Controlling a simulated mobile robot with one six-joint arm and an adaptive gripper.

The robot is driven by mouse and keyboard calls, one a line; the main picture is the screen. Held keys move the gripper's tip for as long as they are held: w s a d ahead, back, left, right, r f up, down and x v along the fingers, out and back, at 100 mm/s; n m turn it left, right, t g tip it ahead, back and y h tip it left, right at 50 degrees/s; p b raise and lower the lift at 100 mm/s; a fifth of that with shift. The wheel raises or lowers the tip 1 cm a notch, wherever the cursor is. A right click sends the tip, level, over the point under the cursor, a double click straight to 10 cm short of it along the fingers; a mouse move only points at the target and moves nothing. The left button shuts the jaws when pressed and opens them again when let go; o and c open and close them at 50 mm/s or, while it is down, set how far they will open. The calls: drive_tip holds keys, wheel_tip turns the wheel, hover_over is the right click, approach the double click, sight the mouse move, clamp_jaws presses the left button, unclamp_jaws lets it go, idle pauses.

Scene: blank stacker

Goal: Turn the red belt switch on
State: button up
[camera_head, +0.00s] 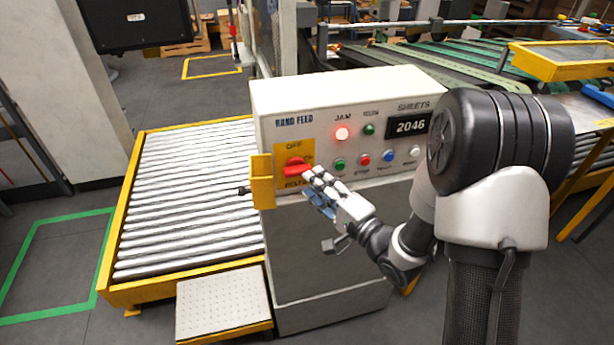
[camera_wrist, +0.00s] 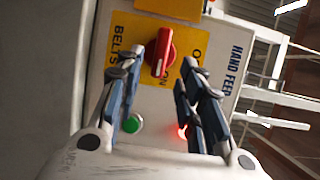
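The red belt switch (camera_head: 296,168) is a rotary knob on a yellow plate (camera_head: 284,152) at the left of the control panel, marked OFF above, ON to the right and BELTS below. In the wrist view the red knob (camera_wrist: 160,52) has its handle bar pointing along the panel's horizontal, with a pale mark at its end towards ON. My gripper (camera_head: 314,182) is in front of the switch, just to its lower right in the head view. In the wrist view my gripper (camera_wrist: 162,72) has its fingers apart, one on each side of the knob. Contact cannot be told.
The panel has a lit red JAM lamp (camera_head: 342,133), several buttons and a counter (camera_head: 408,126) reading 2046. A yellow bracket (camera_head: 262,181) sticks out left of the switch. A roller conveyor (camera_head: 190,190) lies to the left, with a low step (camera_head: 222,302) in front.

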drive_tip(key=v, duration=0.7)
idle(0.3)
drive_tip(key=w+d+r+n+g+h, duration=0.1)
drive_tip(key=w+d+r+n+h, duration=0.15)
drive_tip(key=d+n+h, duration=0.35)
drive_tip(key=s+d+r+g+h, duration=0.2)
drive_tip(key=s+d+r+h, duration=0.1)
drive_tip(key=s+d+h, duration=0.25)
drive_tip(key=s+a+r+n+g, duration=0.1)
drive_tip(key=s+n+g, duration=0.1)
drive_tip(key=s, duration=0.9)
drive_tip(key=s+a+r+n+g, duration=0.1)
drive_tip(key=s+g, duration=0.3)
drive_tip(key=s, duration=0.7)
drive_tip(key=shift+a+r+n, duration=0.15)
drive_tip(key=shift+a+n, duration=0.55)
drive_tip(key=shift+a, duration=0.1)
